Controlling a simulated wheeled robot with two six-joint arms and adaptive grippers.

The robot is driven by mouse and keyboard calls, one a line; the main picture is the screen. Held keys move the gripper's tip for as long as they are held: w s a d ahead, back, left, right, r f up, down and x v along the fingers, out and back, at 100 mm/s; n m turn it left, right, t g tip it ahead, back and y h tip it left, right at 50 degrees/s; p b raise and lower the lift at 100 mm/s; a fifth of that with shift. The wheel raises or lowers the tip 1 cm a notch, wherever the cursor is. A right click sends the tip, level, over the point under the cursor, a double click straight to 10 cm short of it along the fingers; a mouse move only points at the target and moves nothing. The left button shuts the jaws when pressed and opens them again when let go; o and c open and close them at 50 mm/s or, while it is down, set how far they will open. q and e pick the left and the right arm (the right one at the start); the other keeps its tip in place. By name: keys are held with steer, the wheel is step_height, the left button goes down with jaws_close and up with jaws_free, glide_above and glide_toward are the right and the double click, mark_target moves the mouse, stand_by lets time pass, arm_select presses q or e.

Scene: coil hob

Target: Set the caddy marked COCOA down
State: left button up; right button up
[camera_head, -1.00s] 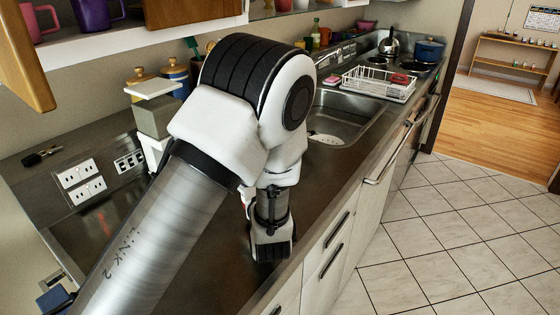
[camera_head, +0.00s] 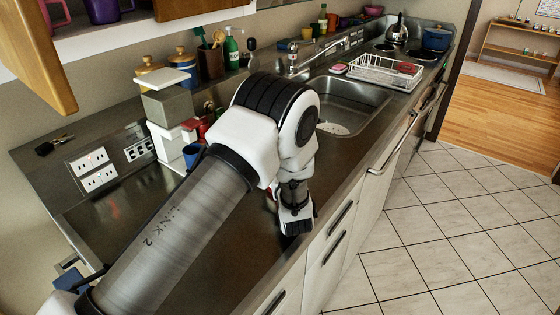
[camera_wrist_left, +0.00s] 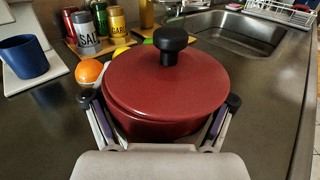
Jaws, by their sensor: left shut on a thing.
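A red lidded container with a black knob (camera_wrist_left: 165,85) fills the middle of the left wrist view. It looks like a round pot or caddy, and no COCOA marking shows on the side I see. My left gripper (camera_wrist_left: 160,101) is shut on it, with one finger at each side. Its base is hidden, so I cannot tell whether it touches the counter (camera_wrist_left: 45,125). In the head view my left arm hides most of the gripper and container. My right gripper is not in view.
A blue mug (camera_wrist_left: 24,57), an orange (camera_wrist_left: 89,71), a grey shaker (camera_wrist_left: 83,32) and a yellow shaker (camera_wrist_left: 117,20) stand close by at the left. The sink (camera_head: 350,105) lies beyond. Yellow (camera_head: 147,70) and blue (camera_head: 182,62) caddies stand at the back wall.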

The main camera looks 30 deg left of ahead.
arm_select(q)
steer(key=o, duration=1.7)
steer(key=shift+c, duration=0.2)
steer(key=shift+d+r+p, duration=0.1)
steer(key=shift+r+p, duration=0.05)
steer(key=shift+p, duration=0.2)
steer(key=b+v, duration=0.1)
steer(key=v, duration=0.3)
steer(key=b+v, duration=0.1)
steer(key=v, duration=0.3)
steer(key=shift+s+d+f, duration=0.1)
steer(key=shift+d+f, duration=0.05)
steer(key=shift+f, duration=0.05)
steer(key=p, duration=0.1)
steer(key=s+r+p, duration=0.1)
steer(key=shift+d+r+p, duration=0.3)
steer(key=shift+p, duration=0.05)
steer(key=p, duration=0.3)
steer(key=s+p, duration=0.1)
steer(key=p, duration=0.3)
steer(key=shift+s+d+f, duration=0.2)
steer(key=shift+d+f, duration=0.05)
steer(key=shift+d, duration=0.1)
steer(key=shift+s+d+f+p, duration=0.2)
steer(key=shift+s+d+p, duration=0.15)
steer(key=shift+p, duration=0.35)
steer(key=shift+f, duration=0.25)
